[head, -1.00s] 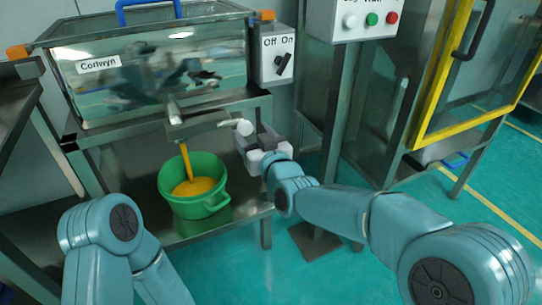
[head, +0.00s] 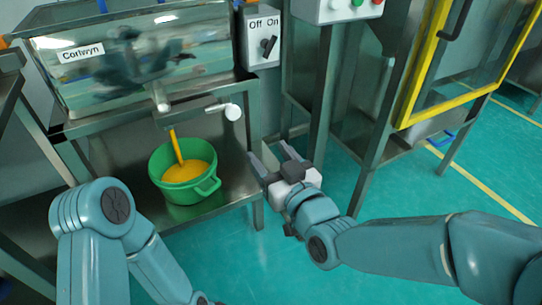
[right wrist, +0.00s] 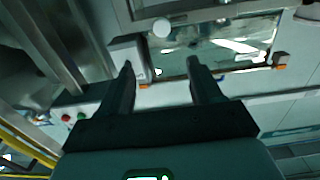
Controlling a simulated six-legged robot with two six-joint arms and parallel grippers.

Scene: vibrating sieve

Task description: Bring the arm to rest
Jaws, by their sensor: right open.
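My right gripper (head: 275,158) is open and empty, to the right of the sieve stand and clear of the white-knobbed valve lever (head: 231,111). In the right wrist view its two fingers (right wrist: 160,66) stand apart with nothing between them. My left arm comes in at the lower left of the head view, but its gripper is out of view.
A switch box (head: 262,36) marked Off and On is fixed right of the tank. A control box (head: 335,8) with green and red buttons is at the top. A yellow-framed door (head: 416,78) stands at the right. The green floor (head: 310,240) has free room.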

